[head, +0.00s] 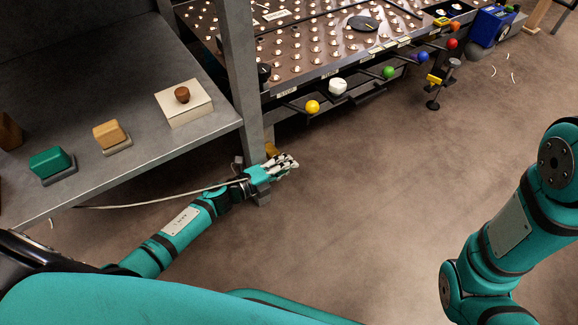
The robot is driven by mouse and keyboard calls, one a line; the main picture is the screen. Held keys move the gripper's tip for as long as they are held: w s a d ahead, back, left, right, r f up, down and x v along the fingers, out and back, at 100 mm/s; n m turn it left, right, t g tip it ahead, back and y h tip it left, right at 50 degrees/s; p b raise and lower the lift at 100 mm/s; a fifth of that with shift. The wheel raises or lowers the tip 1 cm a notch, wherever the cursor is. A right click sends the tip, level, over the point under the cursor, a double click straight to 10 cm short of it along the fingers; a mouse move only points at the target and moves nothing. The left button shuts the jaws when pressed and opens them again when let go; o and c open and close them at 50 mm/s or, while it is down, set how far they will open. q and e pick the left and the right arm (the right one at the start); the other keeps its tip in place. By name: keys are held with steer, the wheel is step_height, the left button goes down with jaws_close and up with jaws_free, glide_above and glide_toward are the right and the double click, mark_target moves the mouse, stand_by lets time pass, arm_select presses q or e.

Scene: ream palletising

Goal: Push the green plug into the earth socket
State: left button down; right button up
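No green plug or earth socket can be made out for certain. A green ball-shaped knob (389,72) sits on the front edge of the peg-covered bench (285,88), in a row with yellow, white, blue and red ones. My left gripper (285,164) is low over the floor beside the grey upright post, well short of the green knob. Its pale fingers are small and bunched in the picture, so their opening and any held thing are unclear. My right arm shows at the right, but its gripper is out of view.
A grey table (150,130) at left carries a teal block (52,162), a wooden block (110,135) and a cream box (184,102) with a brown knob. A grey post (240,80) stands beside my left gripper. A pale cable (140,204) runs behind my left arm. The middle floor is clear.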

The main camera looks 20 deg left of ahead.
arm_select(q)
steer(key=shift+w+a, duration=0.1)
steer(key=c, duration=1.3)
jaws_free()
